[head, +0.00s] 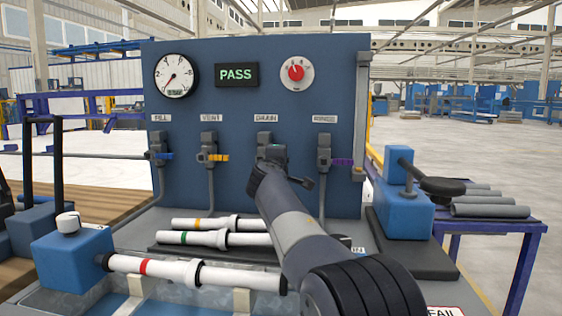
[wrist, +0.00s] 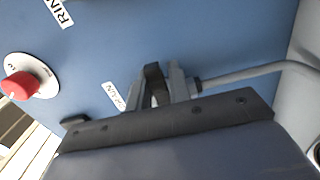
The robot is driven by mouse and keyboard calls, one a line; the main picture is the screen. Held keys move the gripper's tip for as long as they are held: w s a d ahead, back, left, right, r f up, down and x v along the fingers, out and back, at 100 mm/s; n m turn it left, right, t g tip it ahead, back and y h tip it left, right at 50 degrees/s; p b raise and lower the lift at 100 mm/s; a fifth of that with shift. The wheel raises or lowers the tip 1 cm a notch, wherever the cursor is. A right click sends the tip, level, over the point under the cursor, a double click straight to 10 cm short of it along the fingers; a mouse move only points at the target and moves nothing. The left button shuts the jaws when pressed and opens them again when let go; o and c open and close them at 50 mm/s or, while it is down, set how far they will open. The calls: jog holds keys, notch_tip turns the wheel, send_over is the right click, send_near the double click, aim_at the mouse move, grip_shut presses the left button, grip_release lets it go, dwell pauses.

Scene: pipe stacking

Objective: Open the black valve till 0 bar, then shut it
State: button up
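The drain valve (wrist: 175,82) is a grey body on the blue panel with a dark upright part on it, partly hidden behind my gripper. In the head view my gripper (head: 271,155) is at this valve, under the DRAIN label (head: 265,118), and covers its handle. In the wrist view my gripper's dark body (wrist: 170,122) fills the lower middle, right up against the valve. Its fingertips are hidden, so I cannot tell whether it grips the handle. The round pressure gauge (head: 176,76) has its red needle pointing down-left; its small readout is too blurred to read.
Neighbouring valves have blue (head: 164,156), yellow (head: 218,158) and purple (head: 342,162) handles. A display (head: 236,75) reads PASS. A red knob (head: 296,73) sits right of it. White pipes (head: 190,271) lie in front, and a blue clamp block (head: 403,210) stands right.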

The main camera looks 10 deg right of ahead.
jog(key=o, duration=0.3)
jog(key=b+v, duration=0.1)
jog(key=v, duration=0.9)
jog(key=shift+s, duration=0.4)
jog(key=shift+a, duration=0.1)
jog(key=p+x, duration=0.1)
jog(key=x, duration=0.9)
jog(key=shift+w+r, duration=0.1)
jog(key=shift+w, duration=0.3)
jog(key=shift+s, duration=0.15)
jog(key=shift+w, duration=0.2)
jog(key=shift+r+n+p, duration=0.55)
jog(key=shift+n+p, duration=0.15)
jog(key=shift+p, duration=0.35)
jog(key=shift+n+p, duration=0.3)
jog(key=shift+n, duration=0.1)
